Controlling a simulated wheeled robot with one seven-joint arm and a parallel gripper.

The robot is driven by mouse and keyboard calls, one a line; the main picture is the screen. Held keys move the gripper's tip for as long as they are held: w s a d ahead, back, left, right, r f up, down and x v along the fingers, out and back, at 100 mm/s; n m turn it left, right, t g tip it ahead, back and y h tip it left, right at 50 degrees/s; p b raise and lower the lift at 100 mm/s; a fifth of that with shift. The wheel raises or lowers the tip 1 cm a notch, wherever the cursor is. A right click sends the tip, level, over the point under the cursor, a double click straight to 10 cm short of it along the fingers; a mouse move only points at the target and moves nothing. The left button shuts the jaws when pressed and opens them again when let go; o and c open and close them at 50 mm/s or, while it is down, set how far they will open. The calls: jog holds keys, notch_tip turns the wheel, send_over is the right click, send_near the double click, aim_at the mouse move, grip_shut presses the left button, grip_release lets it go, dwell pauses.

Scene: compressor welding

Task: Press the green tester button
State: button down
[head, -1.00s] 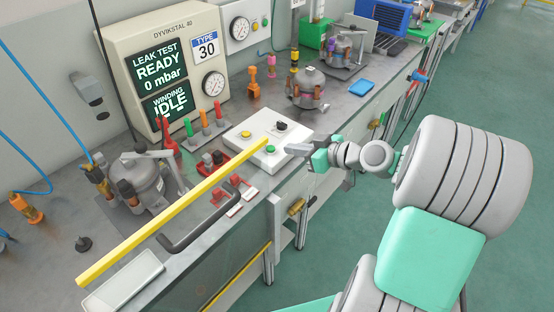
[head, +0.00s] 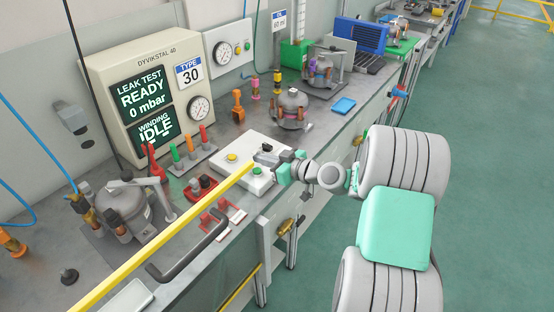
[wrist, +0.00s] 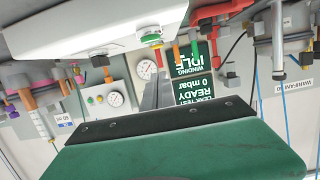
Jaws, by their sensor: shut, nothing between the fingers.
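The green tester button (head: 257,171) sits on the front edge of a white control box (head: 240,176), with a yellow button (head: 231,157) behind it to the left. In the upside-down wrist view the green button (wrist: 150,38) is at the top centre, on the box (wrist: 85,35). My gripper (head: 262,157) is shut and empty, its grey fingertips over the box, just behind and right of the green button in the head view. In the wrist view the shut fingers (wrist: 158,88) point toward the button, with a gap visible. I cannot tell their exact height.
A tester (head: 150,90) reads "Leak test ready 0 mbar" and "Winding idle". Compressors (head: 122,207) and colored clamps (head: 190,150) stand around the box.

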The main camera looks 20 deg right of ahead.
aim_at(259, 174)
notch_tip(259, 174, down, 4)
jog(key=shift+f, duration=0.15)
dwell(0.3)
notch_tip(259, 174, down, 2)
jog(key=b, duration=0.3)
jog(key=shift+s, duration=0.2)
jog(key=shift+a+f, duration=0.1)
jog(key=shift+f, duration=0.05)
jog(key=r+p, duration=0.1)
jog(key=r, duration=0.1)
jog(key=r+p, duration=0.1)
jog(key=r, duration=0.1)
jog(key=shift+w+r, duration=0.2)
jog(key=shift+r, duration=0.15)
jog(key=r+b+v, duration=0.1)
jog(key=b+v, duration=0.1)
jog(key=v, duration=0.8)
